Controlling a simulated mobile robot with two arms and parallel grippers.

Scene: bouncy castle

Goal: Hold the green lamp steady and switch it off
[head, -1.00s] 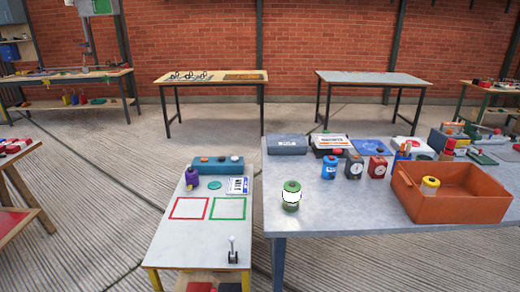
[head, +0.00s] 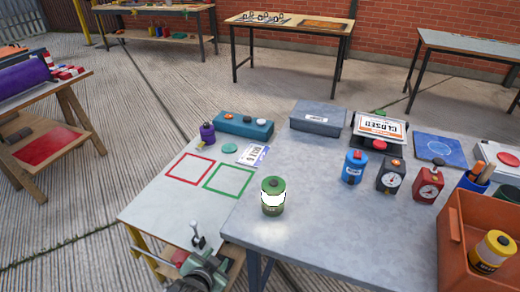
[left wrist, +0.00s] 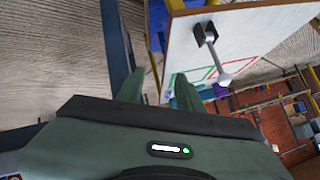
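The green lamp (head: 273,196) stands upright on the grey table, near its left edge. It has a green cap and base, and its white middle band glows, with a bright patch on the table beside it. My left gripper (head: 202,262) is low in the head view, left of and nearer than the lamp, apart from it. The left wrist view shows its two dark green fingers (left wrist: 158,90) apart with nothing between them. The lamp is not clearly visible in that view. My right gripper is not in view.
A lever switch (head: 197,236) stands on the low white table beside my left gripper; it also shows in the left wrist view (left wrist: 212,50). An orange bin (head: 478,225), blue canister (head: 354,167) and gauge boxes stand right of the lamp. Bare tabletop surrounds the lamp.

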